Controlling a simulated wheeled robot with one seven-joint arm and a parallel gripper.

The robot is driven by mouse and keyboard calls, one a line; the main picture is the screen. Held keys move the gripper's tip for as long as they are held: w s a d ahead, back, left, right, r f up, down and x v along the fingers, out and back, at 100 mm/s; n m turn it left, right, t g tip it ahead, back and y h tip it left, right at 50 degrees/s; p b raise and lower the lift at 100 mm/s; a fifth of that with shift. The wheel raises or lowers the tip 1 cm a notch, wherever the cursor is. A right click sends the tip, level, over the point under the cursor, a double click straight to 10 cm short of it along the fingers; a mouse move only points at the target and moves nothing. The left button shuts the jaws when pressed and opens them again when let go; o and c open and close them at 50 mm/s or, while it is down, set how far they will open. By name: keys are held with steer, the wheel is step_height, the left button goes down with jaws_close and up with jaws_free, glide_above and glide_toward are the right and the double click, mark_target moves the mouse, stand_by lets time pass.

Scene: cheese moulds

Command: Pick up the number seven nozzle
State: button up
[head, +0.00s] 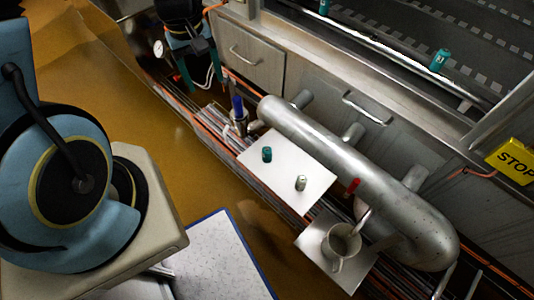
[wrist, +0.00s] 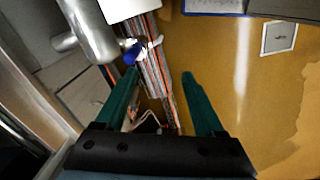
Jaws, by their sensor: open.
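Two small nozzle-like cylinders stand upright on a white plate (head: 285,160): a dark teal one (head: 267,154) and a silver-grey one (head: 300,183). Another teal one with pale marks (head: 440,61) stands on the metal ledge at the upper right, and a further teal one (head: 324,7) is cut by the top edge. I cannot read a seven on any of them. My gripper (head: 205,88) hangs at the top left, away from the plate. In the wrist view its teal fingers (wrist: 159,78) are wide apart with nothing between them. No nozzle shows in the wrist view.
A thick silver pipe (head: 350,185) runs beside the plate. A metal jug (head: 342,243) stands on a second plate. A blue-topped item (head: 238,108) stands near the pipe's end, also in the wrist view (wrist: 134,52). The ochre floor is open.

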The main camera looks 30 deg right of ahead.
steer(key=b, duration=0.1)
glide_toward(267, 149)
steer(key=w, duration=0.1)
steer(key=shift+d+f+y, duration=0.2)
steer(key=shift+d+y, duration=0.2)
steer(key=shift+d, duration=0.15)
step_height(267, 149, down, 5)
steer(key=shift+f, duration=0.15)
steer(key=shift+s+a+f+p, duration=0.1)
steer(key=shift+s+f+p, duration=0.1)
steer(key=shift+f, duration=0.7)
steer(key=shift+s+f+p, duration=0.1)
steer(key=shift+f+p, duration=0.1)
steer(key=shift+f, duration=0.65)
steer(key=shift+s+a+f+p, duration=0.1)
steer(key=shift+f+p, duration=0.1)
steer(key=shift+f, duration=0.7)
jaws_close()
